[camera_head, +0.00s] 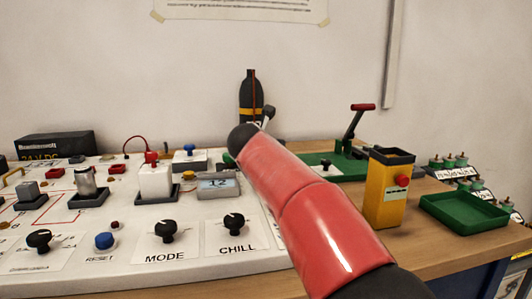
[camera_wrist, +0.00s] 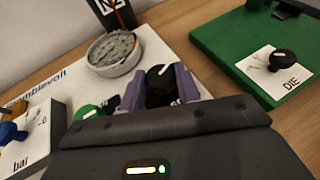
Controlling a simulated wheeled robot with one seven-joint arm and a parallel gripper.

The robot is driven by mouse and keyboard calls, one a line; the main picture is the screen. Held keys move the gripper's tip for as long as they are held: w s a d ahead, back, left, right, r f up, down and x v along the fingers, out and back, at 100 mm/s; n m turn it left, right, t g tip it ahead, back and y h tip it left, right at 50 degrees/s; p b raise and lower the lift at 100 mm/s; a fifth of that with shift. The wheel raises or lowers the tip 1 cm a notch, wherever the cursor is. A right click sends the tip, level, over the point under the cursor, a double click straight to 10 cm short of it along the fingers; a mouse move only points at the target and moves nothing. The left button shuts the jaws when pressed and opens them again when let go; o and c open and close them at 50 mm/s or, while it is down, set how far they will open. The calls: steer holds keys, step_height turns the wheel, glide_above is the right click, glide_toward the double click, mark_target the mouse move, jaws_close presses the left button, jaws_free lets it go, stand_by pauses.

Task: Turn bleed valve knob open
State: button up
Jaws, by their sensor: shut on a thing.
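A black knob (camera_wrist: 160,77) with a white pointer line stands on a white plate in the wrist view. I take it as the bleed valve knob; its label is hidden. My gripper (camera_wrist: 161,88) has its two purple fingers on either side of this knob and is shut on it. A round pressure gauge (camera_wrist: 114,52) lies on the same plate, up and left of the knob. In the head view my red arm hides the gripper, the knob and the gauge.
A green knob (camera_wrist: 88,112) sits close left of my gripper. A green board (camera_wrist: 235,50) with a black DIE knob (camera_wrist: 283,60) is at right. The head view shows a control panel (camera_head: 95,265), a yellow button box (camera_head: 386,190) and a green tray (camera_head: 462,212).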

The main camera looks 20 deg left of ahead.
steer(key=shift+d+n+y, duration=0.1)
steer(key=shift+n+y, duration=0.2)
steer(key=shift+y, duration=0.1)
steer(key=shift+w+d+n+g+y, duration=0.2)
steer(key=shift+n+g+y, duration=0.15)
steer(key=shift+n+y, duration=0.55)
steer(key=shift+w+d+n+g+y, duration=0.15)
steer(key=shift+n+g+y, duration=0.2)
steer(key=shift+n+y, duration=0.55)
steer(key=shift+n+g+y, duration=1.1)
steer(key=shift+n+y, duration=0.4)
steer(key=shift+y, duration=0.1)
steer(key=shift+s, duration=0.1)
steer(key=o, duration=1)
